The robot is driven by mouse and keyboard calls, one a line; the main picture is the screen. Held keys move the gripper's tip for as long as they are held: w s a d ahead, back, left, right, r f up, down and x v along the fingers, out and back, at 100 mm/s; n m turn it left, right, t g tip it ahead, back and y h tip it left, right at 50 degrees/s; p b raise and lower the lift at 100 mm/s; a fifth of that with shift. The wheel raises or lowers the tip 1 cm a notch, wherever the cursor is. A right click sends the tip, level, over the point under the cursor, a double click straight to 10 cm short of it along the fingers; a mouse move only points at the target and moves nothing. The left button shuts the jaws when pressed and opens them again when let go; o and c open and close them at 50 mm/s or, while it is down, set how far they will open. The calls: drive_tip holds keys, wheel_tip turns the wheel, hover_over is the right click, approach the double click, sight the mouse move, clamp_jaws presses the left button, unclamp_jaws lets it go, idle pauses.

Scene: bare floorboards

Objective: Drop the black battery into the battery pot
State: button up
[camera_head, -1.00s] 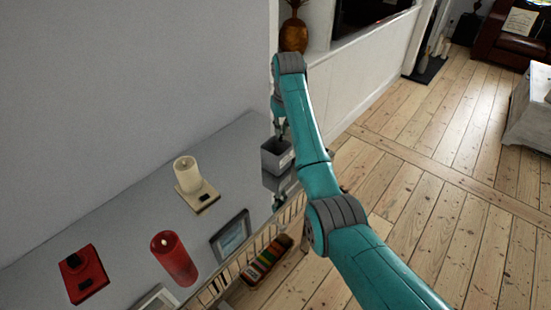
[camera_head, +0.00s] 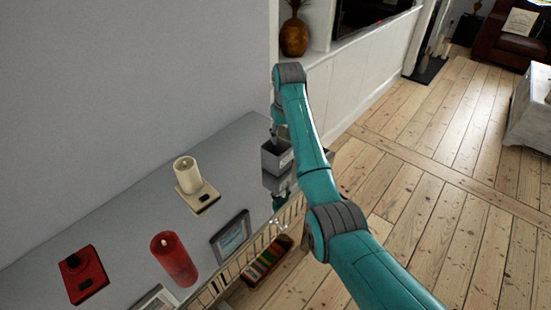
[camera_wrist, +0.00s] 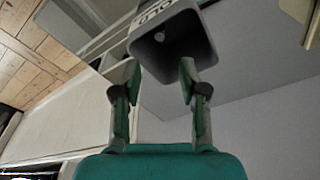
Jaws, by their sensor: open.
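The battery pot is a grey square open-topped container (camera_head: 277,158) at the far end of the grey shelf top. It fills the upper middle of the wrist view (camera_wrist: 190,60), with partly cut-off lettering on its side. My gripper (camera_wrist: 160,72) is open, its two fingers apart at the pot's mouth with nothing between them. No battery is clearly identifiable elsewhere.
On the grey shelf top (camera_head: 120,215) stand a cream candle (camera_head: 188,175) by a cream base (camera_head: 204,198), a red candle (camera_head: 173,258), a red base with a black part (camera_head: 82,275) and a picture frame (camera_head: 231,236). The wall is behind.

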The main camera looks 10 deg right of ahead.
wheel_tip(320, 180, up, 7)
drive_tip(key=s, duration=0.1)
drive_tip(key=shift+r, duration=0.15)
idle(0.5)
